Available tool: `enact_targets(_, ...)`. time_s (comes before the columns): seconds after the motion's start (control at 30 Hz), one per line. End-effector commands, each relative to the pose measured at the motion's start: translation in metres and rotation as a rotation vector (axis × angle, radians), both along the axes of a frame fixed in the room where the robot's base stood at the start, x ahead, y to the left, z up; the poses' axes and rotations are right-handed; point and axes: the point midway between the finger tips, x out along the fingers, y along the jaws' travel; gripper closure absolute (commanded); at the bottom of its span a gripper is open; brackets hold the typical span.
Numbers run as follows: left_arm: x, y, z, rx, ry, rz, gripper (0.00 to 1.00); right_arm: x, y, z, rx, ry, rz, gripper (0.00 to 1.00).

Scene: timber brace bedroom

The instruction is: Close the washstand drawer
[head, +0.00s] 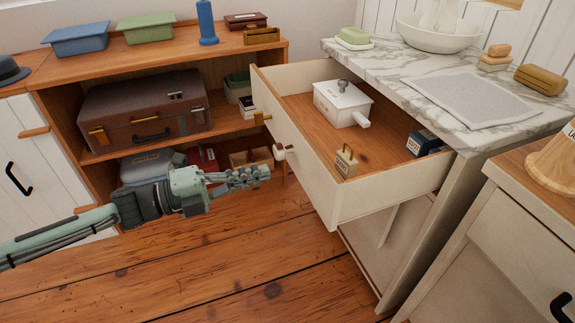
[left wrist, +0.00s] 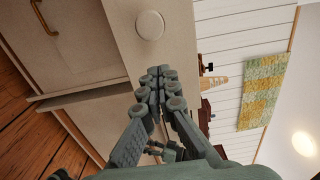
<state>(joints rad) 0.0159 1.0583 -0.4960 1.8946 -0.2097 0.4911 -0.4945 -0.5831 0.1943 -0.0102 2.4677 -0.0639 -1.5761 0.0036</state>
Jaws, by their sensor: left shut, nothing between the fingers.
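The washstand drawer (head: 322,178) is cream with a wooden floor and is pulled well out from under the marble top (head: 410,68). It holds a white box (head: 342,102) with a handle, a small tan tagged item (head: 345,162) and a dark blue box (head: 423,142). A white knob (head: 281,151) is on its front. My left gripper (head: 262,173) is shut and empty, just left of the drawer front near the knob. In the left wrist view, the shut fingers (left wrist: 160,85) point toward the round knob (left wrist: 150,25), with a gap between. My right gripper is out of view.
A wooden shelf unit (head: 62,78) with a brown suitcase (head: 145,112) stands behind my left arm. Another cabinet (head: 510,235) is at the right. A bowl (head: 437,38) and a grey cloth (head: 473,98) lie on the marble. The plank floor (head: 220,265) in front is clear.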

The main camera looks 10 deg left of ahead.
Motion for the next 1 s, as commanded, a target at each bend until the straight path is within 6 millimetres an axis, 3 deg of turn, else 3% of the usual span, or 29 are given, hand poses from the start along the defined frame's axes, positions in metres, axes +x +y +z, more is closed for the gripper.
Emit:
enact_targets(0.2,0.023,-0.034,0.003,-0.003,-0.003,-0.001,1.00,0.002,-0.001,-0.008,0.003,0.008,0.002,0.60)
enact_targets(0.37,0.033,-0.049,0.001,-0.001,-0.002,-0.001,1.00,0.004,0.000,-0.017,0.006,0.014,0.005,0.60)
enact_targets(1.0,0.039,-0.058,0.001,-0.001,0.000,0.000,1.00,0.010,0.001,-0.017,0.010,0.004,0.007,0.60)
